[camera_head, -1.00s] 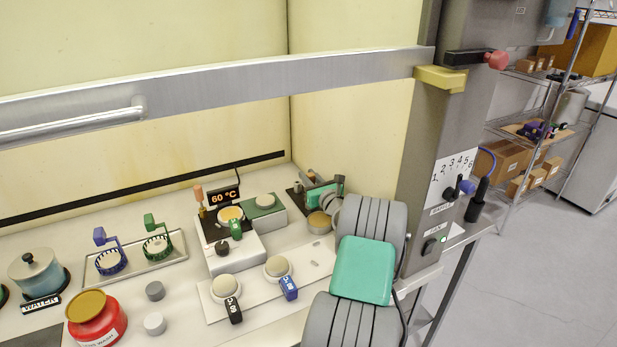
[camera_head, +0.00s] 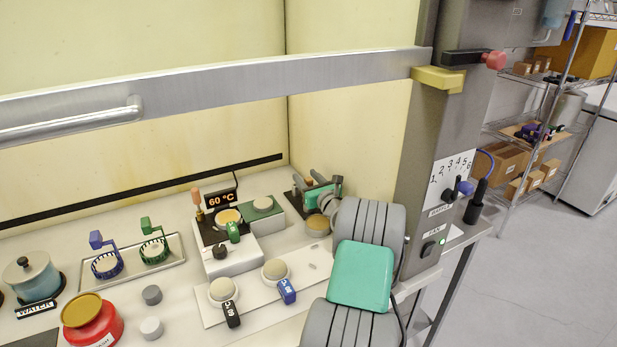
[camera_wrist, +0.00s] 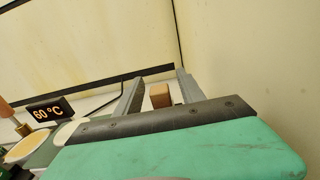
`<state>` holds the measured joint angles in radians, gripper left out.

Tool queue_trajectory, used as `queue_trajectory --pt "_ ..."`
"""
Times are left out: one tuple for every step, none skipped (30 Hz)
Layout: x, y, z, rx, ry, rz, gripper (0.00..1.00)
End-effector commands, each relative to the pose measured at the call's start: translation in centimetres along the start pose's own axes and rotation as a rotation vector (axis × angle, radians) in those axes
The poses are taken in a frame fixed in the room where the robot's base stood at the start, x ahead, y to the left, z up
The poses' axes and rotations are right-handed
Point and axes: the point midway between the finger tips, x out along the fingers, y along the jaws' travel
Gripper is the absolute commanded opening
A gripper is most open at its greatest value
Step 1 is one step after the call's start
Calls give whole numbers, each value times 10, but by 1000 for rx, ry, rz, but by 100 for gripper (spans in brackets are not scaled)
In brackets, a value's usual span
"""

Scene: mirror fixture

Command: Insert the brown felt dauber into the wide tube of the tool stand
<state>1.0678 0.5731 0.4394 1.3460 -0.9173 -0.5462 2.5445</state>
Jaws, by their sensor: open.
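A brown block-shaped end, likely the felt dauber (camera_wrist: 160,96), shows in the wrist view between and beyond the two grey fingers of my gripper (camera_wrist: 158,80). The fingers stand apart, and gaps show beside the brown end. Its lower part is hidden behind the dark bar of my gripper. In the head view my gripper (camera_head: 308,182) is at the back right of the bench, close to the rear wall. I cannot make out the tool stand or its wide tube clearly; my gripper and arm cover that corner.
A white unit with an orange 60 °C display (camera_head: 222,199) stands left of my gripper. A tan-topped round pot (camera_head: 318,226) is just in front of it. A red jar (camera_head: 92,325) and a blue water pot (camera_head: 31,276) stand further left. A metal rail (camera_head: 250,79) crosses above.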

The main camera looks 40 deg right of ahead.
Motion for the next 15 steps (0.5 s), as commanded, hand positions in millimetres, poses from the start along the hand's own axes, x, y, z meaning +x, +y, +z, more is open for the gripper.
queue_trajectory --pt "0 0 11 -4 -6 1 46" --pt "0 0 18 -6 -7 1 46" --pt "-5 2 27 -4 -5 -1 46" --pt "-11 4 34 -3 -5 -1 46" --pt "-17 6 40 -3 -5 -1 46" --pt "-24 9 50 -3 -6 -1 46" --pt "-29 11 57 -4 -6 -1 46" --pt "-34 13 63 -4 -5 -1 46" --pt "-41 15 72 -5 -5 -2 46" --pt "-47 17 79 -5 -5 -2 46" --pt "-53 20 83 -4 -5 -3 46" --pt "-64 24 86 -3 -3 -3 46" --pt "-71 27 89 -2 -3 -2 46" --pt "-78 29 93 -2 -3 -3 46" --pt "-88 33 97 -2 -3 -3 46"
